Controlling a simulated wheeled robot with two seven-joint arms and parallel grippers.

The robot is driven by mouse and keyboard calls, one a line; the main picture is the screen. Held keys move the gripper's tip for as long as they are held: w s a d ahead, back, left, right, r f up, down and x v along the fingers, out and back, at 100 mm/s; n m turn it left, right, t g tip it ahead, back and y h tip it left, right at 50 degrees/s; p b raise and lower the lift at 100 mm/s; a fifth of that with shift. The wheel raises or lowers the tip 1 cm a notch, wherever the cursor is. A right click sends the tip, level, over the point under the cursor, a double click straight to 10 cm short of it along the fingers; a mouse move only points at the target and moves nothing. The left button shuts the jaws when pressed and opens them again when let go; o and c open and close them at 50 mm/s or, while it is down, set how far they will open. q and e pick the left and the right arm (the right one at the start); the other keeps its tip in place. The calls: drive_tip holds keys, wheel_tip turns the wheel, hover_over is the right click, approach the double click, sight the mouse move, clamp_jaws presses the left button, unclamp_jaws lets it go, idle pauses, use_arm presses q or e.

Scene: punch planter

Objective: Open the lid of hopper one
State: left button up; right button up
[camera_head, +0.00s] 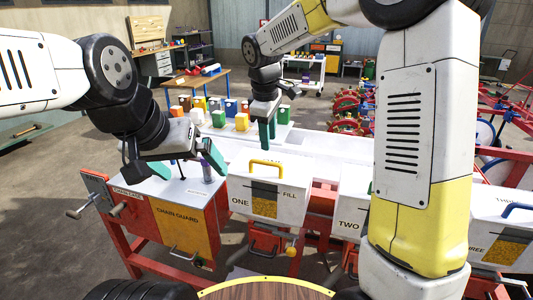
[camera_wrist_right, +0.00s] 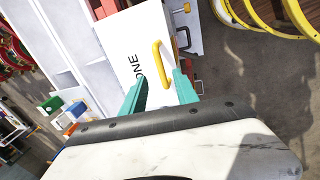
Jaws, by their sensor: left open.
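Hopper one (camera_head: 240,205) is a white box marked ONE with a yellow bar handle (camera_head: 266,163) on its lid, which lies shut. The handle (camera_wrist_right: 163,66) also shows in the right wrist view, ahead of and between the teal fingertips. My right gripper (camera_head: 268,148) hangs fingers-down just behind and above the handle, apart from it. My left gripper (camera_head: 188,170) is open and empty over the chain guard box (camera_head: 185,225), left of hopper one.
Hopper two (camera_head: 347,215) stands right of hopper one, partly hidden by my right arm. Hopper three (camera_head: 505,235) with a blue handle is further right. A grey upright post (camera_head: 208,172) stands on the chain guard box near my left fingers. Coloured blocks and bags stand behind.

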sight(267, 162)
drive_tip(key=x, duration=0.8)
drive_tip(key=shift+w+a+f, duration=0.2)
drive_tip(key=shift+a+f, duration=0.1)
drive_tip(key=shift+a, duration=0.1)
drive_tip(key=shift+c, duration=0.3)
clamp_jaws()
idle(0.8)
